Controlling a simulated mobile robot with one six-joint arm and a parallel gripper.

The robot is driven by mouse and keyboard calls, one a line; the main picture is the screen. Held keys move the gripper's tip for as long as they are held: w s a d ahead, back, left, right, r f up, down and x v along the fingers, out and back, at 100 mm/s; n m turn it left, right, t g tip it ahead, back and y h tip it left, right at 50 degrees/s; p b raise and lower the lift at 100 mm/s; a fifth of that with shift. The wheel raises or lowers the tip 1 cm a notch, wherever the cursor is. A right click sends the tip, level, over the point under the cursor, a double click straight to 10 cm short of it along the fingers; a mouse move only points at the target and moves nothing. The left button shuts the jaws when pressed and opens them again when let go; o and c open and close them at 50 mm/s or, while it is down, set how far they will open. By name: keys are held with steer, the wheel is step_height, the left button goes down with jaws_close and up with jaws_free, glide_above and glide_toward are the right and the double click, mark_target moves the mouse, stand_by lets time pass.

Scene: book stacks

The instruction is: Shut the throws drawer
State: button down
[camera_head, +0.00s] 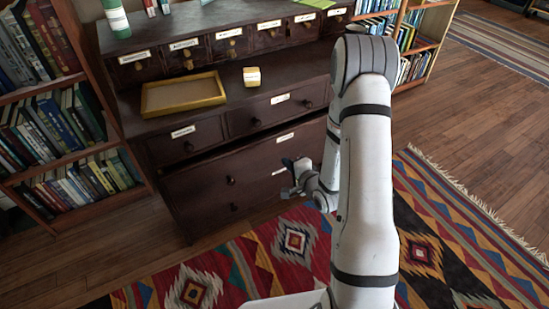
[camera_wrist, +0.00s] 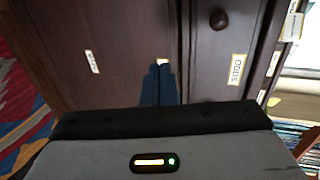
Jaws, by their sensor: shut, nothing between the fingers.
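A dark wooden cabinet (camera_head: 215,117) has small drawers on top and larger ones below.
A drawer labelled ODDS (camera_wrist: 236,68) with a round knob is beside my fingers in the wrist view. A yellow tray (camera_head: 183,107) and a small yellow-and-white container (camera_head: 252,77) sit on the cabinet ledge. A bookcase (camera_head: 60,135) stands left. A patterned rug (camera_head: 215,280) covers the floor in front.

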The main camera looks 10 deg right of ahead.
mark_target(266, 142)
steer(key=b+x, duration=0.1)
steer(key=x, duration=0.7)
steer(key=b+x, duration=0.1)
steer(key=x, duration=0.3)
steer(key=shift+w+d+r+b, duration=0.1)
steer(key=shift+w+r+b, duration=0.05)
steer(key=shift+r+b, duration=0.2)
steer(key=shift+w, duration=0.4)
steer(key=shift+a, duration=0.2)
